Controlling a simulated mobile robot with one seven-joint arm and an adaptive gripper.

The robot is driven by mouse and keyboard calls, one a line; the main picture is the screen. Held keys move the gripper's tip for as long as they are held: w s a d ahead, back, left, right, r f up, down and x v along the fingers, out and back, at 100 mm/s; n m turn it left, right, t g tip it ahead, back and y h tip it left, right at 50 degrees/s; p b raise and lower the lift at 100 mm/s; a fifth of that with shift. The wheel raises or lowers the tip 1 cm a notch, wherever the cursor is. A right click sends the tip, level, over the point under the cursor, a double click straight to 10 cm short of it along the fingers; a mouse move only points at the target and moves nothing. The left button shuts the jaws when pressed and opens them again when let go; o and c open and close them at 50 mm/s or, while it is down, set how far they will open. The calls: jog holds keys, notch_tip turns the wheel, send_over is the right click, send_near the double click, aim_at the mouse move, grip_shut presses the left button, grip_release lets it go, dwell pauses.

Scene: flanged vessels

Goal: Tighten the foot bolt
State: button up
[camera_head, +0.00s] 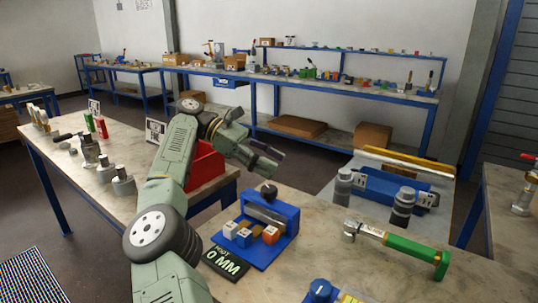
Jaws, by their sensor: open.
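My gripper (266,155) is open and empty, held in the air above the gap between the left bench and the near bench. A blue fixture (258,256) stands below it on the near bench. It carries a grey bar (266,217), a dark round knob (268,190) and a row of small coloured blocks. A black sign (224,262) with "0 MM" lies at its front left. A wrench (398,246) with a green handle lies to the right of the fixture, apart from my gripper. I cannot tell which part is the foot bolt.
Grey flanged cylinders (403,204) stand by a blue block (375,188) at the back right. A blue knobbed item (320,291) is at the front edge. My arm crosses beside a red block (206,165) on the left bench. Bare bench lies around the wrench.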

jog(key=shift+r, duration=0.85)
